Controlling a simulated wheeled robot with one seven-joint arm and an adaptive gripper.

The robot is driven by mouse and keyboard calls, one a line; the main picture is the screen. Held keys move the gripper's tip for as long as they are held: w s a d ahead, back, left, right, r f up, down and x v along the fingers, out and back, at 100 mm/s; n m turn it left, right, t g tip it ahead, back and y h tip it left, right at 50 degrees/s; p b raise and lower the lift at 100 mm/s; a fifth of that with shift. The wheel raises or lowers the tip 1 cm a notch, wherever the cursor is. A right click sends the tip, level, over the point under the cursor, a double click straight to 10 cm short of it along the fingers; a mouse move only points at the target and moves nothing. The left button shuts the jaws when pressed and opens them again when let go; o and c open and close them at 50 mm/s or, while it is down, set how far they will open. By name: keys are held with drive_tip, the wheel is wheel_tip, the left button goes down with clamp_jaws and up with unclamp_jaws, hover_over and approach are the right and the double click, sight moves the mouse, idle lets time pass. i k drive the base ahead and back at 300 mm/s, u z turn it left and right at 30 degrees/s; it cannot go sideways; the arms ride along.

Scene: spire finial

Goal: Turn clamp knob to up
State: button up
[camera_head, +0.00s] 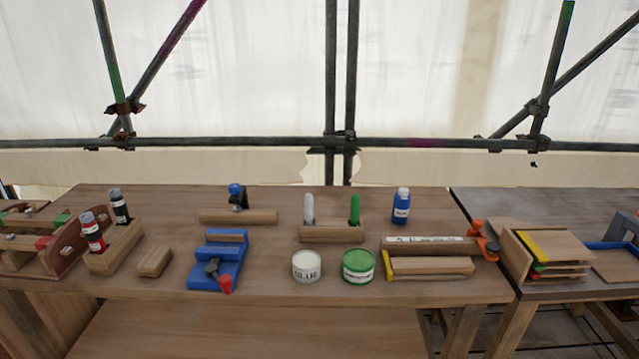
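A blue clamp-like fixture (228,256) sits on the wooden table (300,280), left of the middle. The knob's exact turn is too small to tell. An orange clamp (486,243) is at the right end of a wooden piece. Behind, a black tool with a blue knob (236,190) stands by a wooden block (238,216). I cannot tell for sure which knob is the clamp knob. My gripper is not in view.
A white glue tin (307,266) and green tin (358,266) stand right of the blue fixture. A wooden block (155,262) lies left of it. Spray cans (92,232) stand in a wooden holder at left. A blue bottle (401,206) stands behind. Scaffold poles (230,143) cross behind the table.

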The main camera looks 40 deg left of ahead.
sight(234, 189)
drive_tip(key=z, duration=1.1)
drive_tip(key=i, duration=1.4)
drive_tip(key=u, duration=3.1)
